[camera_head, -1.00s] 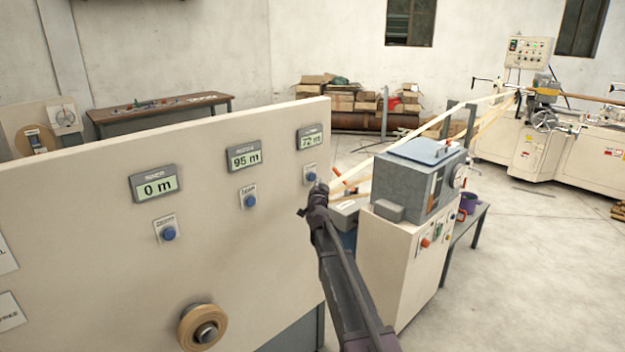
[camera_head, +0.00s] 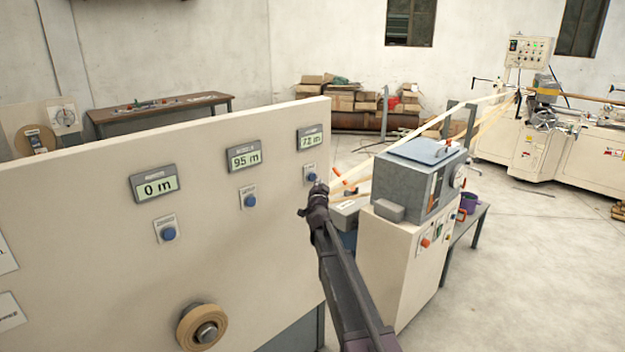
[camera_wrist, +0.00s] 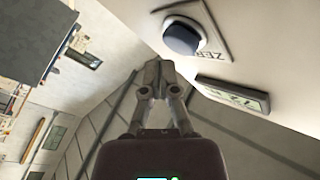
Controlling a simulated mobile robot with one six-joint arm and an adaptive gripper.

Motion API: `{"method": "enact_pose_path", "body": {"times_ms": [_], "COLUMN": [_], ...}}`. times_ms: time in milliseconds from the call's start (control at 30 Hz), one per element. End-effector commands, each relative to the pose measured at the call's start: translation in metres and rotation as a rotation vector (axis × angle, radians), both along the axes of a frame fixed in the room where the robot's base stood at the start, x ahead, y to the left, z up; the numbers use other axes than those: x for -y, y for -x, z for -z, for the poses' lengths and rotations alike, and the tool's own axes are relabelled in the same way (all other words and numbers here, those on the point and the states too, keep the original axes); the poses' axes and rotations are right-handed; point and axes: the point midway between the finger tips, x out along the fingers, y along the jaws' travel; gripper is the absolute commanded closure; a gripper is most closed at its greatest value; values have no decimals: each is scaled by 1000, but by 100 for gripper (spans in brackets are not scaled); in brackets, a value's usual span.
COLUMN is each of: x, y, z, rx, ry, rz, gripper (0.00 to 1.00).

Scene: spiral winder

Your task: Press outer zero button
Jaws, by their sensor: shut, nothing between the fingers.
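A cream panel (camera_head: 90,220) carries three displays in a row. They read 0 m (camera_head: 157,185), 95 m (camera_head: 244,158) and 72 m (camera_head: 311,138), and each has a blue button below it: left (camera_head: 169,234), middle (camera_head: 250,201) and right (camera_head: 311,177). The display labels are too blurred to read. My gripper (camera_head: 317,188) is shut and empty just below the right button. In the wrist view the fingertips (camera_wrist: 160,75) are close together, and the right button (camera_wrist: 183,37) with its ZERO label shows above and right of them, apart in the picture.
A tan roll (camera_head: 202,326) sticks out low on the panel. A grey machine box (camera_head: 415,185) on a cream cabinet (camera_head: 390,265) stands right of my arm, with pale strips running past it. The floor at the far right is clear.

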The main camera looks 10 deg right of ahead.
Motion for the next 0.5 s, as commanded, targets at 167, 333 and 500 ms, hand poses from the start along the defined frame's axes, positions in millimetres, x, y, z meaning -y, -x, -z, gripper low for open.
{"method": "enact_pose_path", "body": {"times_ms": [167,333,500], "x": [-1,-4,-5], "y": [-3,-7,-8], "z": [0,0,0], "rx": [0,0,0], "ry": [0,-1,0], "rz": [0,0,0], "gripper": [100,100,100]}}
